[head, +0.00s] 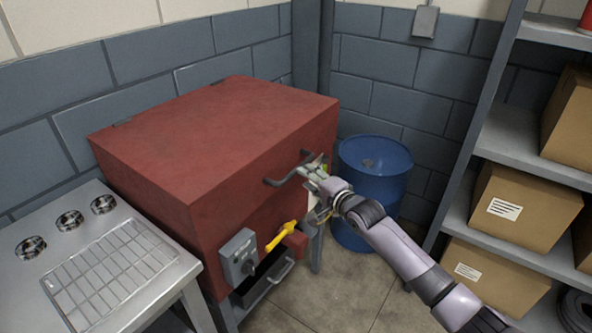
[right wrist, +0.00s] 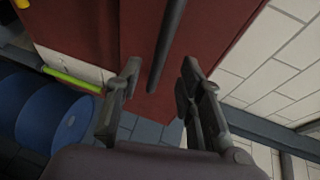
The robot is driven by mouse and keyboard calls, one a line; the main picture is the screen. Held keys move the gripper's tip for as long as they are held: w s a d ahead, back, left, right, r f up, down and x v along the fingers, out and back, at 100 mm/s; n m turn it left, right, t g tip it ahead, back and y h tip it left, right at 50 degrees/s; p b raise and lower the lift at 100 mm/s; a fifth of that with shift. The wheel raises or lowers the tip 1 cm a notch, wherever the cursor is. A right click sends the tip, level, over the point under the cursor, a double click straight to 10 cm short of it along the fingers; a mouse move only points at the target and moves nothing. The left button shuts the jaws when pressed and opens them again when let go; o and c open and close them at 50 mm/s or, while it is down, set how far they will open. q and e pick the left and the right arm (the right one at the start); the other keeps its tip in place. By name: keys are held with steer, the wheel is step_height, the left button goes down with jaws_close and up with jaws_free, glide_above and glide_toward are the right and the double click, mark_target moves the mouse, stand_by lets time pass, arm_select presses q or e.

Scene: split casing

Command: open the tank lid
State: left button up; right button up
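The red tank (head: 185,215) stands against the wall, its lid (head: 220,125) lying flat and shut on top. A dark bar handle (head: 285,180) sticks out from the front; the bar also shows in the right wrist view (right wrist: 170,35). My right gripper (head: 306,173) is at the right end of this handle. In the right wrist view my right gripper (right wrist: 161,72) is open, its fingers spread on either side of the bar's line, with a visible gap to each. I cannot tell whether the bar lies fully between the fingertips. My left gripper is out of view.
A grey switch box (head: 239,256) and a yellow lever (head: 286,235) sit low on the tank's front. A blue drum (head: 372,165) stands right of the tank. A metal table (head: 160,285) is at left, shelves with boxes (head: 515,205) at right. Floor (head: 345,290) in front is bare.

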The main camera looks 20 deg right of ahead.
steer(key=x, duration=0.7)
steer(key=shift+c, duration=0.5)
jaws_close()
stand_by(0.4)
